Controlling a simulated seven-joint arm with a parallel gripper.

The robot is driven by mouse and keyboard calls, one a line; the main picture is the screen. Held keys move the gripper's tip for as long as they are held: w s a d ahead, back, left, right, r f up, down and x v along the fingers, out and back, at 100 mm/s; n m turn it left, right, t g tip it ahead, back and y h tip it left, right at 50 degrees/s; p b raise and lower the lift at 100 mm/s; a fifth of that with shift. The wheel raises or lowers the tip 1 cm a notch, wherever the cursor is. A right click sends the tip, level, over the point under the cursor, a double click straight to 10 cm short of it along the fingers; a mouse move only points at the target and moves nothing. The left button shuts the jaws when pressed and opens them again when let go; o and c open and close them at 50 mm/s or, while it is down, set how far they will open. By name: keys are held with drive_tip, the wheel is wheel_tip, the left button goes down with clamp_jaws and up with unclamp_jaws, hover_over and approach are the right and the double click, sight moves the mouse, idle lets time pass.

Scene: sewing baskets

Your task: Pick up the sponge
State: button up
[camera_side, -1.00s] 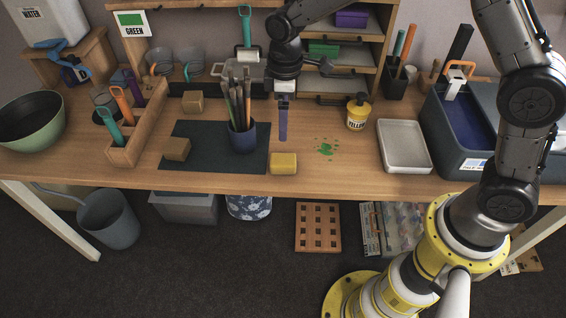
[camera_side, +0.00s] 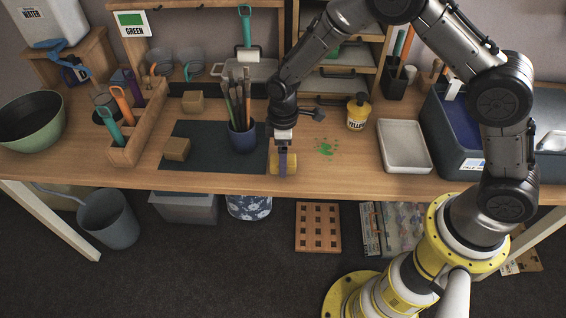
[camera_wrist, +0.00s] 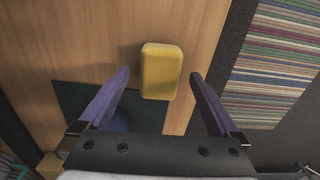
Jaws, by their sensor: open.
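The yellow sponge (camera_side: 274,168) lies on the wooden table near its front edge, beside the right edge of the dark mat. In the side view my gripper (camera_side: 283,172) is right over it and partly hides it. In the wrist view the sponge (camera_wrist: 161,71) lies ahead of and between the two purple fingers of my gripper (camera_wrist: 160,82), closer to the middle than to either finger. The fingers are spread wide and hold nothing. From these views I cannot tell the exact height of the fingertips above the table.
A dark blue cup of brushes (camera_side: 242,139) stands on the mat (camera_side: 215,166), close left of my arm. A yellow bottle (camera_side: 358,112), a green spill (camera_side: 326,149) and a white tray (camera_side: 404,147) are to the right. The table's front edge is close.

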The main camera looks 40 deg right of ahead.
wheel_tip(320, 180, down, 2)
drive_tip(key=shift+f, duration=0.1)
drive_tip(key=c, duration=1.4)
